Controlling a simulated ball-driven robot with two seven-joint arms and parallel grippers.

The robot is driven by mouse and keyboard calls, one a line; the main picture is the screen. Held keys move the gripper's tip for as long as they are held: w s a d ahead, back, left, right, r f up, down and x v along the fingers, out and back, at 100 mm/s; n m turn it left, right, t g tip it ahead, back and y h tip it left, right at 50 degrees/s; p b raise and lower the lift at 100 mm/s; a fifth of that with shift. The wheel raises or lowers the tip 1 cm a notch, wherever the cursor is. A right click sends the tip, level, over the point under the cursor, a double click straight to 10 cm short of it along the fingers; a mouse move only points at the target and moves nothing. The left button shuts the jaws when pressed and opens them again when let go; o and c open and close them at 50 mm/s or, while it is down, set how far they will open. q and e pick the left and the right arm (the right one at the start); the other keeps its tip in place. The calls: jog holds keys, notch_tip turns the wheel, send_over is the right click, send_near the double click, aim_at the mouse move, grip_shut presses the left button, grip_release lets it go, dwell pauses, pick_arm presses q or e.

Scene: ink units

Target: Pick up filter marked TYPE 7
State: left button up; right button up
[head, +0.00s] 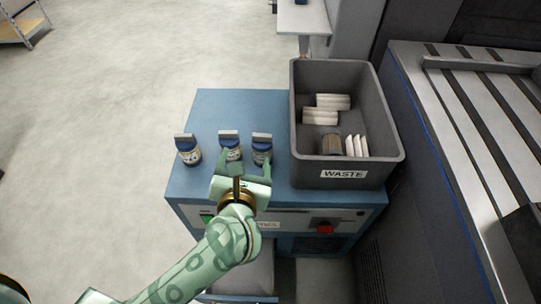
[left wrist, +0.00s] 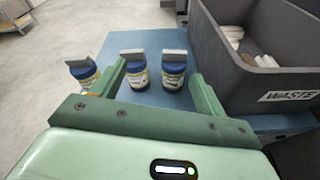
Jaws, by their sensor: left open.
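Three filters, small jars with blue tops, labelled bodies and grey tabs, stand upright in a row on a blue cabinet top: the left filter (head: 188,150), the middle filter (head: 230,146) and the right filter (head: 262,149). The labels are too small to read, so I cannot tell which is TYPE 7. My left gripper (head: 244,165) is open and empty at the near side of the middle and right filters. In the left wrist view, the middle filter (left wrist: 135,72) and right filter (left wrist: 173,70) show between its fingers; the left filter (left wrist: 84,73) is outside them, partly hidden.
A grey bin marked WASTE (head: 394,150) stands on the right of the blue cabinet (head: 230,103), holding white pleated pieces and a brown cylinder. A red switch (head: 325,229) is on the cabinet front. A slatted machine bed (head: 478,110) is farther right. The cabinet top behind the filters is clear.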

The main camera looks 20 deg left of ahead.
pick_arm(q)
jog(key=d+n, duration=0.1)
jog(key=n, duration=0.1)
jog(key=g+h+b, duration=0.1)
jog(key=b, duration=0.3)
send_near(262, 140)
jog(key=x, duration=0.5)
jog(key=shift+s+a+f, duration=0.15)
jog(key=shift+r+b+x, duration=0.25)
jog(key=shift+b+x, duration=0.25)
jog(key=shift+x, duration=0.65)
jog(key=shift+w+f, duration=0.1)
jog(key=shift+w, duration=0.2)
jog(key=b+x, duration=0.3)
jog(key=x, duration=0.2)
jog(key=shift+s+f, duration=0.1)
jog(key=c, duration=1.1)
pick_arm(e)
jog(key=w+d+r+n+t+h, duration=0.1)
jog(key=w+r+n+h, duration=0.1)
jog(key=w, duration=1.5)
jog(key=shift+w+r+n, duration=0.25)
jog(key=shift+r+n, duration=0.2)
jog(key=shift+n, duration=0.05)
